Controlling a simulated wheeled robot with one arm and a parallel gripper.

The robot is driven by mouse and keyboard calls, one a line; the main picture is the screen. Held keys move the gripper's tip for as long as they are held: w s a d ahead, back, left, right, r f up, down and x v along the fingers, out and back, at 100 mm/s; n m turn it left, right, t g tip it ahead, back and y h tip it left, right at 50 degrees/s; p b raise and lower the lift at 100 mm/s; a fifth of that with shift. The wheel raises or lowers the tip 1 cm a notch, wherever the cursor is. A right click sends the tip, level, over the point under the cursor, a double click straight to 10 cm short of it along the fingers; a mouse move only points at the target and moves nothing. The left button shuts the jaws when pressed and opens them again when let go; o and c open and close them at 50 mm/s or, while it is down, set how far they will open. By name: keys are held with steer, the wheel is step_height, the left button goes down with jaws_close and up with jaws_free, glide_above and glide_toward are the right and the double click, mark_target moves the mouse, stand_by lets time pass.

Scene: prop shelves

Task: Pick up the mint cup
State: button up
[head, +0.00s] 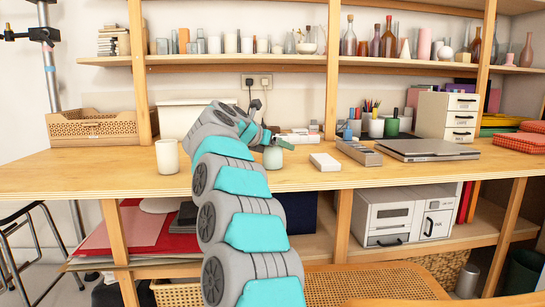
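The mint cup (273,160) is a small pale green cup on the wooden desk, just right of my arm. My arm reaches up from the bottom of the picture and bends over the desk. My gripper (266,138) is at the top of the cup, close to its rim and partly in front of it. The fingers are small and partly hidden by my arm. I cannot tell whether they touch the cup or how far apart they are.
A cream cup (167,156) stands left of my arm. Right of the mint cup are a white box (324,162), a grey tray (360,154) and a closed laptop (428,150). A shelf (240,60) with bottles runs above. The desk's front strip is mostly clear.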

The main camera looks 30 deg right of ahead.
jaws_close()
